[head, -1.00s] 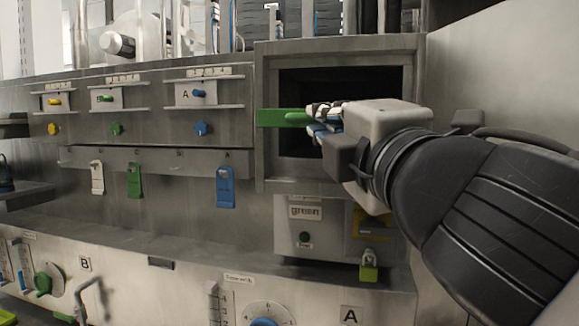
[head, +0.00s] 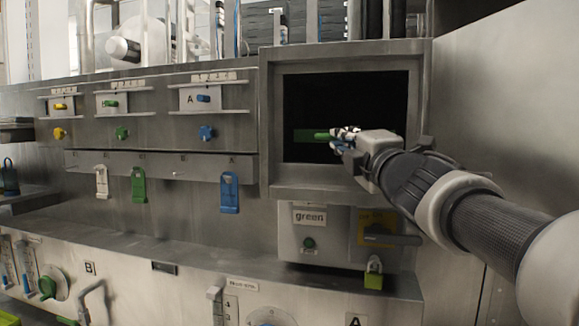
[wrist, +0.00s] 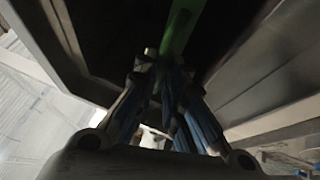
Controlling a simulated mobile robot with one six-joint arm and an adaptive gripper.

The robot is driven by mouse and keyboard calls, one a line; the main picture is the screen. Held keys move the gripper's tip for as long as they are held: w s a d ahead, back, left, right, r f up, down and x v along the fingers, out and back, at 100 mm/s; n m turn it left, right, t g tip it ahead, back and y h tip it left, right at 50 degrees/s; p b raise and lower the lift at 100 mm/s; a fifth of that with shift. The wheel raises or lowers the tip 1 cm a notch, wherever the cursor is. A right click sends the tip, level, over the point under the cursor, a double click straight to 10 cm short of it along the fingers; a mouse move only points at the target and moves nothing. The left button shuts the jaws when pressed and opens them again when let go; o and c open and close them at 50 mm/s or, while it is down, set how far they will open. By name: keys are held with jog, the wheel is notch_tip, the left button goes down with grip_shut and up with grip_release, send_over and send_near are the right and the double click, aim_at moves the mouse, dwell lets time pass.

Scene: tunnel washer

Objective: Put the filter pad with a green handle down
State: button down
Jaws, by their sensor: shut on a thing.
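My gripper (head: 343,138) is at the mouth of the dark square opening in the steel housing (head: 270,120). It is shut on the green handle (head: 312,135), which points left inside the opening. In the wrist view the green handle (wrist: 180,30) runs up from between the fingertips (wrist: 162,68) into the dark. The pad itself cannot be made out in either view. I cannot tell whether the handle touches anything inside the opening.
A steel wall (head: 490,110) stands close on the right. White, green and blue tags (head: 229,193) hang on a rail to the left.

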notch_tip(320, 180, down, 4)
jog(key=shift+f+b, duration=0.2)
jog(key=shift+b, duration=0.35)
jog(key=c, duration=1.7)
grip_release()
jog(key=shift+o, duration=0.2)
jog(key=b+v, duration=0.1)
jog(key=v, duration=1.1)
jog(key=shift+f, duration=0.1)
